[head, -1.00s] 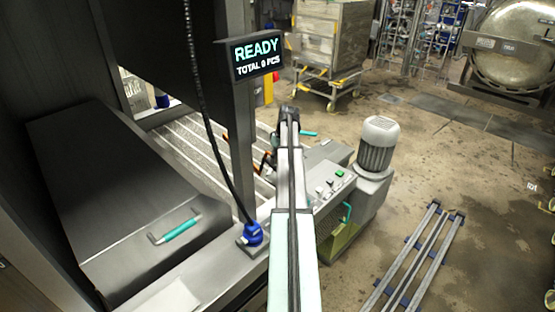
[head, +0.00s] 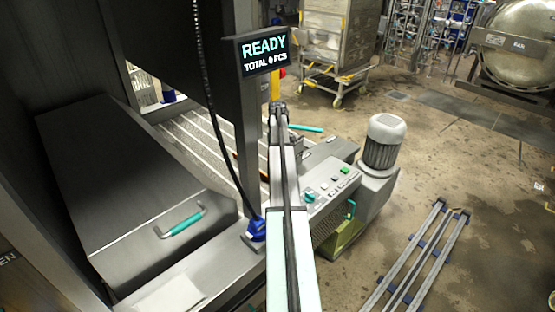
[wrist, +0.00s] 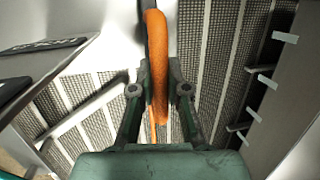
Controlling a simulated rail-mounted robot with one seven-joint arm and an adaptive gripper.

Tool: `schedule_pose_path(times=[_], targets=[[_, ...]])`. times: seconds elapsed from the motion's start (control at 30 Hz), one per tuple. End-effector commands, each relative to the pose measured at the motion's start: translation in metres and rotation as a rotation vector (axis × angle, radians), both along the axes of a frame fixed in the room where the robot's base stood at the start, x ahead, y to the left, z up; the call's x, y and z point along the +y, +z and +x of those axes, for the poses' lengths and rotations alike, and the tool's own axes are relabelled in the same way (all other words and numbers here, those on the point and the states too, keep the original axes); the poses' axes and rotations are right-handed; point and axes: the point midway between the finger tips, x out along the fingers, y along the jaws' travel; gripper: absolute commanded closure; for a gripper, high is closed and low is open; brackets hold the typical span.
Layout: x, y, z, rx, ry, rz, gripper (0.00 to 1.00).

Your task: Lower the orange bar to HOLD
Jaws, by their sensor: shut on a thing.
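The orange bar (wrist: 157,60) stands upright in the middle of the wrist view, its top end curved. The two dark green fingers of my gripper (wrist: 160,95) are closed around it from both sides, with the bar between them. In the head view my arm hides the gripper and most of the bar; only a small orange patch (head: 264,176) shows at the arm's left edge. I cannot make out a HOLD mark. A dark plate with pale lettering (wrist: 43,46) lies left of the bar in the wrist view, too slanted to read.
A slatted conveyor bed (head: 195,140) lies behind the bar. A post with a screen (head: 264,52) reading READY stands close left of my arm. A control panel (head: 328,190) and a grey motor (head: 384,140) are on the right. Open floor lies beyond.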

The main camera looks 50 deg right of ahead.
Motion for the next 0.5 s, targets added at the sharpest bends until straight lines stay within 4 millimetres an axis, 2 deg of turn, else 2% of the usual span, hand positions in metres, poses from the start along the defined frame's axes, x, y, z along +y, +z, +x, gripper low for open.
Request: schedule_pose_path(times=[0.07,0.1,0.17,0.5], targets=[[0.0011,-0.0024,0.0001,0.001,0.000,0.002,1.00],[0.0011,-0.0026,0.0001,0.001,0.000,0.002,0.78],[0.0011,-0.0024,0.0001,0.001,0.000,0.002,0.59],[0.0001,0.0000,0.0003,0.000,0.000,0.001,0.59]])
